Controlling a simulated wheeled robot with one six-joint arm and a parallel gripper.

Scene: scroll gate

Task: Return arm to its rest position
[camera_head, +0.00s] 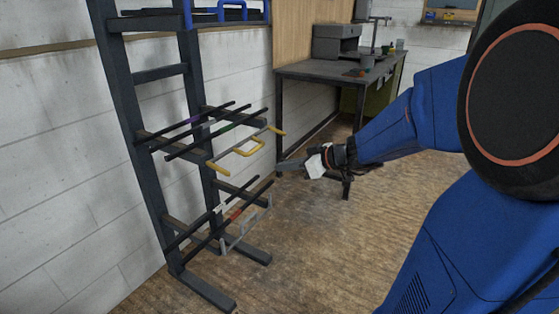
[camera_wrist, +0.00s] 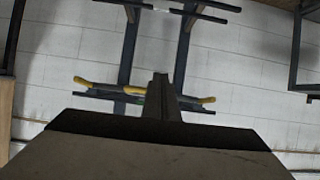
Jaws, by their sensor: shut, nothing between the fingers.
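My blue arm (camera_head: 430,115) reaches in from the right in the head view. My gripper (camera_head: 283,167) is at its end, in front of the rack and apart from it. In the wrist view the gripper fingers (camera_wrist: 161,95) are together with nothing between them. The dark rack (camera_head: 160,190) stands against the white wall. A yellow handle-shaped piece (camera_head: 228,160) is on its middle level, left of my gripper. That yellow piece also shows in the wrist view (camera_wrist: 100,86), partly hidden behind the fingers.
A grey handle-shaped piece (camera_head: 245,232) is on the rack's lower level, and a blue one (camera_head: 232,10) is at the top. A dark workbench (camera_head: 315,70) with a grey box-like machine (camera_head: 337,42) stands behind. The wooden floor (camera_head: 330,250) below my gripper is clear.

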